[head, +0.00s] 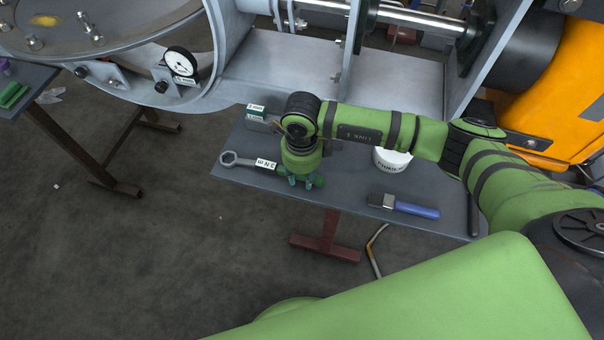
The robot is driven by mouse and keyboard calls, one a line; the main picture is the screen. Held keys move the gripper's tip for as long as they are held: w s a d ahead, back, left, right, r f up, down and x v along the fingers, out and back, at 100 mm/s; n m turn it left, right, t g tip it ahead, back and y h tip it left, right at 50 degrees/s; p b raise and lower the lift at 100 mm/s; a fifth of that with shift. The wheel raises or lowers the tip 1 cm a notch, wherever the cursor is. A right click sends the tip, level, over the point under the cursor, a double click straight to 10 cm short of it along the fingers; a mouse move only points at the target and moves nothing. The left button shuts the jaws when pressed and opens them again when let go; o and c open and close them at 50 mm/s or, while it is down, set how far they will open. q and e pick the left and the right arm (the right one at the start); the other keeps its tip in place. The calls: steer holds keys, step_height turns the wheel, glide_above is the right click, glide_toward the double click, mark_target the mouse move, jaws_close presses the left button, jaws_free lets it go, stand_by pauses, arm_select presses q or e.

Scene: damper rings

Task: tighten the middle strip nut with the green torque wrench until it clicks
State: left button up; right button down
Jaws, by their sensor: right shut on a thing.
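The green torque wrench lies on the grey side table (345,200). Its ring head (229,158) points left, with a white "3 N m" label (266,164) on the shaft. My right gripper (303,181) points down over the wrench's green handle and is shut on it; the handle's end (319,181) shows just right of the fingers. The handle looks low, at or near the tabletop. Several studs and nuts (35,43) show on the machine's flange at upper left, but I cannot tell which is the middle strip nut. My left gripper is not in view.
Small labelled blocks (255,108) lie behind my right gripper. A white tub (392,160) and a blue-handled brush (415,210) are to its right. A dial gauge (181,62) sits on the machine's frame. A second table (40,82) with green items stands at far left.

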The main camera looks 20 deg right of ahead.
steer(key=shift+r+p, duration=1.6)
steer(key=shift+r, duration=1.35)
